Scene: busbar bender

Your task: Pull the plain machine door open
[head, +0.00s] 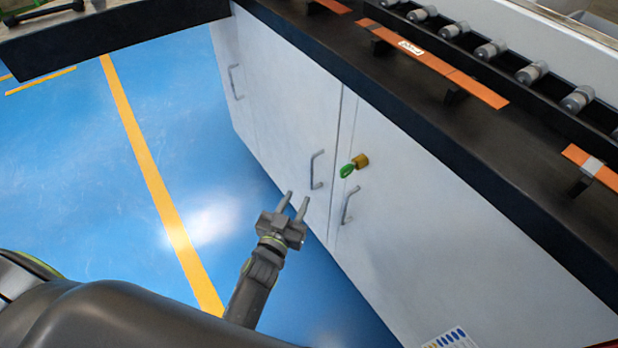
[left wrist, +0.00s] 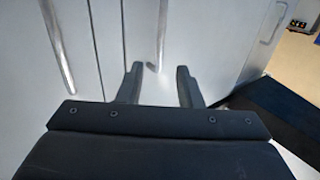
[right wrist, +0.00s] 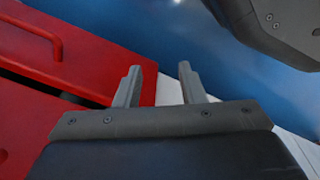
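In the head view a row of white machine doors runs under the black counter. The middle door (head: 285,125) has an upright bar handle (head: 316,171) and no lock. The door to its right (head: 420,225) has a handle (head: 349,205) and a brass lock with a green key (head: 354,165). My left gripper (head: 296,199) is open and empty, in front of the middle door and apart from its handle. In the left wrist view the open fingers (left wrist: 160,80) face a bar handle (left wrist: 162,35); another handle (left wrist: 58,45) is at left. My right gripper (right wrist: 159,75) is open and empty.
A third handle (head: 234,82) is on the far left door. The black counter (head: 470,130) overhangs the doors and carries orange bars (head: 430,55) and rollers. The blue floor (head: 200,130) is clear. A red cabinet (right wrist: 65,75) with a handle is near my right gripper.

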